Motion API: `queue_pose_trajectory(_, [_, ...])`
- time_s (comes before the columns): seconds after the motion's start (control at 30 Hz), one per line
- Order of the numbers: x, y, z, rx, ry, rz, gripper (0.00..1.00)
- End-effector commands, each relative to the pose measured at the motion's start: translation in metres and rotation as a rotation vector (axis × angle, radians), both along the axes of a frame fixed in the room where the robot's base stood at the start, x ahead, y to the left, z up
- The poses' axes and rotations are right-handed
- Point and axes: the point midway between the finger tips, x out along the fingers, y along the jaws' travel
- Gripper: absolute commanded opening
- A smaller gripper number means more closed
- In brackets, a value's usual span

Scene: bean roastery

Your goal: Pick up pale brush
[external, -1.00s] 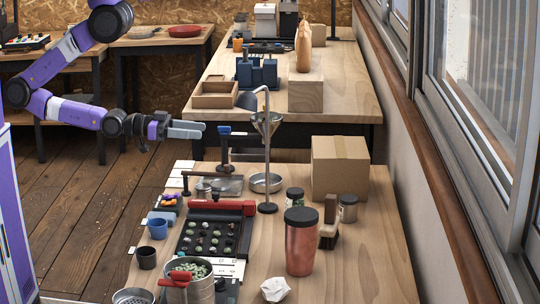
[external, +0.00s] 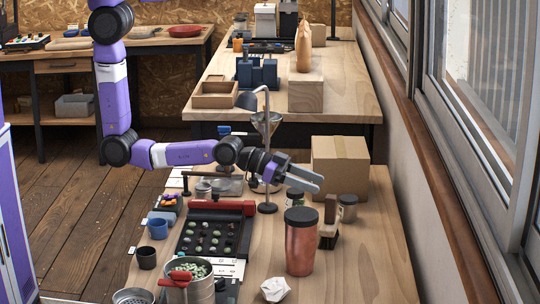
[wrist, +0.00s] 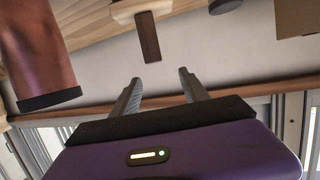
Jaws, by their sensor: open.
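The brush (external: 330,228) stands on the near table, right of the copper tumbler. It has a pale head and an upright brown handle; dark bristles show below the head. In the wrist view the picture is upside down, and the brush's pale head (wrist: 128,8) is at the top with the brown handle pointing down toward my fingers. My gripper (external: 320,184) is open and empty, above the table and apart from the brush. In the wrist view its two fingertips (wrist: 160,76) are spread below the handle's end.
The copper tumbler (external: 300,250) with a black lid stands close left of the brush. A lidded jar (external: 346,210) is just behind the brush. Another jar (external: 294,198) sits under my gripper. A cardboard box (external: 340,165) and a funnel stand (external: 267,207) are behind. Bare tabletop lies at front right.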

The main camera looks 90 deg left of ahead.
Motion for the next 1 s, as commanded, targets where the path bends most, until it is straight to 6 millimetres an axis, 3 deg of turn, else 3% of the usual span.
queue_pose_trajectory(0.03, [-0.006,-0.002,-0.021,0.011,0.052,-0.007,0.53])
queue_pose_trajectory(0.1, [-0.009,-0.002,-0.033,0.02,0.091,-0.012,0.53])
queue_pose_trajectory(1.0, [0.056,-0.018,-0.069,0.027,0.103,-0.015,0.53])
